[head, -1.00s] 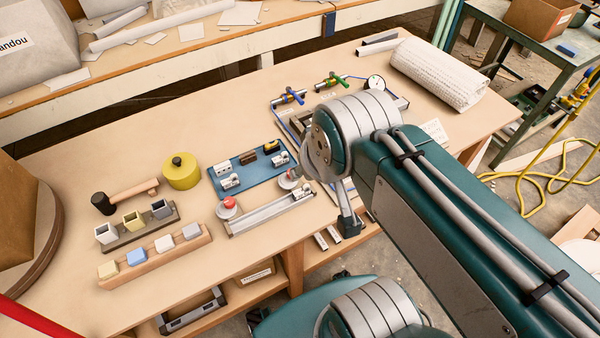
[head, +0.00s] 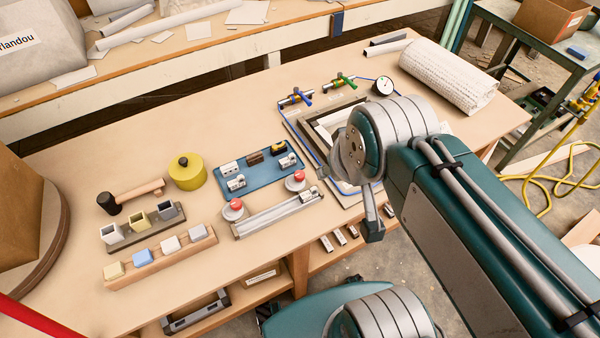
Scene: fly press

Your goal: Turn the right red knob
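Two round red knobs on pale round bases stand by a long grey metal rail unit (head: 262,222) on the workbench. The left red knob (head: 236,204) is at the rail's left end. The right red knob (head: 299,176) is behind the rail's right part, in clear view.
A blue tray (head: 262,178) with small blocks lies behind the rail. A framed panel (head: 300,135) with blue and green valves and a gauge (head: 383,86) is behind my arm. A yellow-green round pot (head: 187,172) and racks of small blocks are to the left.

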